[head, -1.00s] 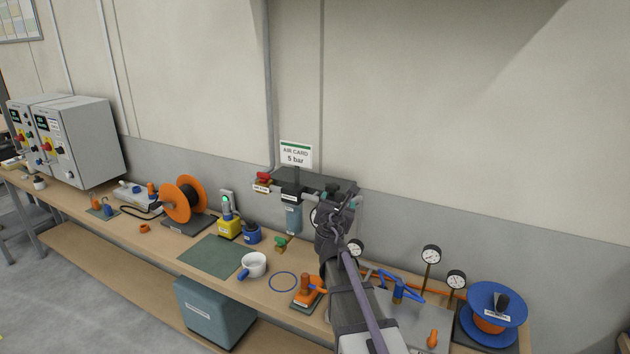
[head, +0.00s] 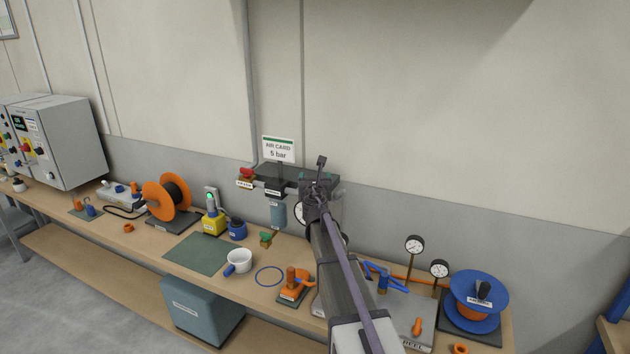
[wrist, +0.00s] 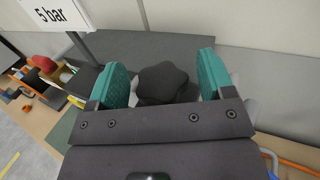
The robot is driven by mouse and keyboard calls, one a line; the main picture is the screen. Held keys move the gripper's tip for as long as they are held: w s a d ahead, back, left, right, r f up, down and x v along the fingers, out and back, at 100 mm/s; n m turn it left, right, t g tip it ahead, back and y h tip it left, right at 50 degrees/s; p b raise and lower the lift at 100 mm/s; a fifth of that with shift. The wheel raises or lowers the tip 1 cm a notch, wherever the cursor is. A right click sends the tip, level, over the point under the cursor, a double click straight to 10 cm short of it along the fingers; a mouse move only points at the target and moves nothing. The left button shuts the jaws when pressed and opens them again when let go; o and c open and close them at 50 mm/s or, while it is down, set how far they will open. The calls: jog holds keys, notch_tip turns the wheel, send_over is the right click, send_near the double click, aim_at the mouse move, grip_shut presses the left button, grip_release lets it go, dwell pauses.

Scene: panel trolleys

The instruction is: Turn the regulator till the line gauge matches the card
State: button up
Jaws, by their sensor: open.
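The air card (head: 278,149) stands on a post behind the bench and reads 5 bar; part of it also shows in the wrist view (wrist: 57,14). The regulator knob (wrist: 163,83) is black and lobed. My gripper (wrist: 165,76) is open, with a teal finger pad on each side of the knob; I cannot tell whether either pad touches it. In the head view my gripper (head: 316,178) is at the dark air unit and hides the knob. A white gauge face (head: 299,212) shows partly beside my arm; its needle cannot be read.
A red valve handle (head: 246,174) sits left of the card post. Small gauges (head: 414,245) on stems, a blue reel (head: 480,300) and an orange reel (head: 166,197) stand along the bench. A green mat (head: 200,254) is bare.

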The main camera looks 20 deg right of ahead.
jog(key=c, duration=0.9)
jog(key=shift+a+m+g+h, duration=0.1)
jog(key=shift+m+g+h, duration=0.35)
jog(key=shift+h, duration=0.25)
jog(key=m+g+h, duration=0.2)
jog(key=m+h, duration=0.1)
jog(key=shift+w+g+h, duration=0.1)
jog(key=shift+g+h, duration=0.15)
jog(key=shift+h, duration=0.05)
jog(key=m+g+h, duration=0.2)
jog(key=g, duration=0.1)
jog(key=m+g+h, duration=0.2)
jog(key=g, duration=0.1)
jog(key=shift+w+a+m, duration=0.1)
jog(key=shift+w+m, duration=0.05)
jog(key=shift+m, duration=0.1)
jog(key=m+g+h, duration=0.1)
jog(key=m+g, duration=0.3)
jog(key=g, duration=0.2)
jog(key=shift+w+g, duration=0.1)
jog(key=shift+g, duration=0.2)
jog(key=shift+m+g, duration=1.7)
jog(key=shift+g, duration=0.7)
